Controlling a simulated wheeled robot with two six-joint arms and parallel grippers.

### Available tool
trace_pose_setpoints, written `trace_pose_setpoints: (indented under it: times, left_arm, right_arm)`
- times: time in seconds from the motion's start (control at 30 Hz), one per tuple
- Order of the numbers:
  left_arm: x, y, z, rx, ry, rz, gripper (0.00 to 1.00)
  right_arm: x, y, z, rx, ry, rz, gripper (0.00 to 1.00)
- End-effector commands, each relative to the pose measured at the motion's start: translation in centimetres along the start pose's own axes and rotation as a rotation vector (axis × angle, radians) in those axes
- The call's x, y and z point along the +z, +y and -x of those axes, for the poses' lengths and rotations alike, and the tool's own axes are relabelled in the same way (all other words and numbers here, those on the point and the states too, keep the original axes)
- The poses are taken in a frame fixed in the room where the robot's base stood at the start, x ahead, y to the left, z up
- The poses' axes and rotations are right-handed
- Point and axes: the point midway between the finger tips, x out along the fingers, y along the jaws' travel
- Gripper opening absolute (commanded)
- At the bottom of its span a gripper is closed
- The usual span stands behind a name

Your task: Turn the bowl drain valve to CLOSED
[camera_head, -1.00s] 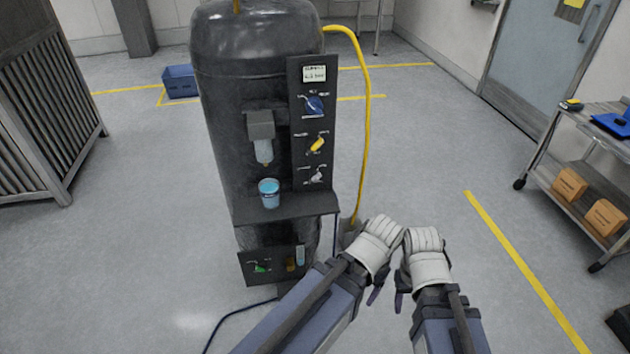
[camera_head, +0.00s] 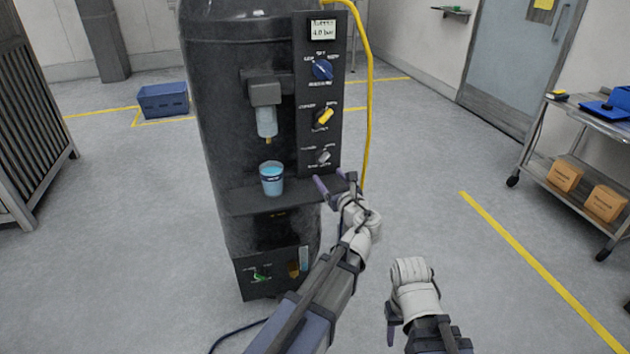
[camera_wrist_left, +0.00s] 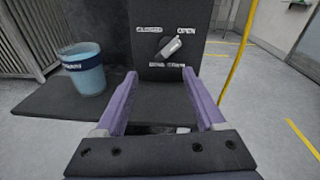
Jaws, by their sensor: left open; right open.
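The bowl drain valve is a small grey knob (camera_head: 322,157) low on the dark control panel (camera_head: 309,120). In the left wrist view the knob (camera_wrist_left: 172,46) sits between the labels CLOSED and OPEN, its handle tilted up-right toward OPEN. My left gripper (camera_head: 335,180) is open and empty, just below and in front of the knob. In the left wrist view its two purple fingers (camera_wrist_left: 160,73) point at the panel, with the knob beyond them and not touched. My right gripper (camera_head: 420,325) is open and empty, low at the right, away from the machine.
A blue cup (camera_head: 271,180) stands on the machine's shelf (camera_head: 240,198), left of my left gripper. A blue knob (camera_head: 322,69) and a yellow knob (camera_head: 325,116) are above the grey one. A yellow hose (camera_head: 369,90) hangs right of the panel.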

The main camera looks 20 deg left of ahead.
Motion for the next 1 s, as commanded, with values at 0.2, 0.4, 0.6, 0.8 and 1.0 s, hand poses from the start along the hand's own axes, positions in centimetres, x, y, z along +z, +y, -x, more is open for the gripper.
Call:
trace_pose_setpoints:
  times: [0.2, 0.4, 0.6, 0.8, 1.0]
  left_arm:
    - [0.2, -1.4, -0.9, -0.051, -0.089, -0.213, 0.71]
    - [0.5, -1.5, -1.1, -0.052, -0.092, -0.220, 0.71]
    - [0.6, -1.6, -2.8, -0.050, -0.091, -0.218, 0.71]
    - [0.8, -1.8, -5.9, -0.049, -0.091, -0.216, 0.71]
    - [1.0, -1.9, -8.4, -0.050, -0.090, -0.216, 0.71]
  right_arm:
    - [-0.1, -0.1, -1.6, 0.000, 0.000, 0.000, 0.50]
    - [-0.1, -0.1, -1.5, 0.000, 0.000, 0.000, 0.50]
    - [-0.1, -0.1, -1.5, 0.000, 0.000, 0.000, 0.50]
    - [-0.1, -0.1, -1.5, 0.000, 0.000, 0.000, 0.50]
    - [-0.1, -0.1, -1.5, 0.000, 0.000, 0.000, 0.50]
